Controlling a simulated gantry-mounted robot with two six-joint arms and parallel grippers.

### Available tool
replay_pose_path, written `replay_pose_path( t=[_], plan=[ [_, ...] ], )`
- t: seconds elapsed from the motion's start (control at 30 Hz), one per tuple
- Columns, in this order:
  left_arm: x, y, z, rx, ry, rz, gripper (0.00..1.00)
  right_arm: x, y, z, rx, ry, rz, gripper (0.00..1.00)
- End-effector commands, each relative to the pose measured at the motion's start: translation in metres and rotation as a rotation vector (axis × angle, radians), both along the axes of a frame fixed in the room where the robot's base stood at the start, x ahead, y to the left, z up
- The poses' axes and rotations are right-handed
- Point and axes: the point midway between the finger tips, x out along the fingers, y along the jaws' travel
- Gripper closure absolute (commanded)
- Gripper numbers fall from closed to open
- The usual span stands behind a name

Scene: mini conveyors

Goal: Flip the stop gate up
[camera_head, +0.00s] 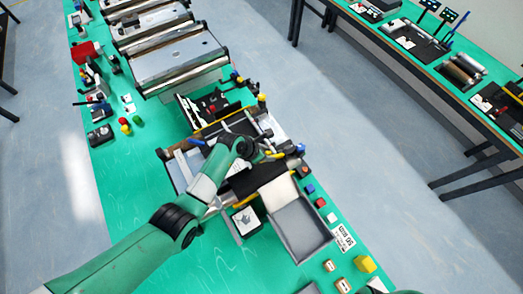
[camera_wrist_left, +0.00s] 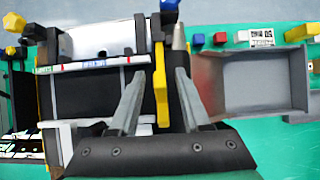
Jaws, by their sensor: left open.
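My left gripper (camera_wrist_left: 162,80) is open in the left wrist view, with its two grey fingers pointing toward the conveyor's far edge. A yellow bar (camera_wrist_left: 160,92), which looks like the stop gate, runs between the fingers. It seems to lie flat at the end of the black belt (camera_wrist_left: 95,93), apart from both fingers. In the head view my left arm reaches over the small conveyor and its gripper (camera_head: 262,145) hides part of it. I cannot tell the bar's exact tilt. My right gripper is not in view.
A grey open tray (camera_head: 300,228) sits beside the conveyor's end; it also shows in the left wrist view (camera_wrist_left: 255,85). Small coloured blocks (camera_head: 310,188) and a printed card (camera_head: 341,238) lie along the green table edge. Larger conveyors (camera_head: 180,58) stand farther back.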

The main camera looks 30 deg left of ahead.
Motion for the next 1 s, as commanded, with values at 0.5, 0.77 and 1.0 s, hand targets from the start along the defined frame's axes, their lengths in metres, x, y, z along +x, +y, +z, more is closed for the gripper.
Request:
replay_pose_path(
  t=[0.5,0.77,1.0],
  plan=[
    [-0.042,0.024,0.077,0.001,-0.003,0.002,0.53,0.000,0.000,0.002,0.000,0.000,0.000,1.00],
    [-0.052,0.028,0.094,0.001,0.000,0.001,0.53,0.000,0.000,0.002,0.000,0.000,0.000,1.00],
    [-0.052,0.028,0.094,0.002,0.000,-0.003,0.61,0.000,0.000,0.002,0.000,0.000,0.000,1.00]
  ],
)
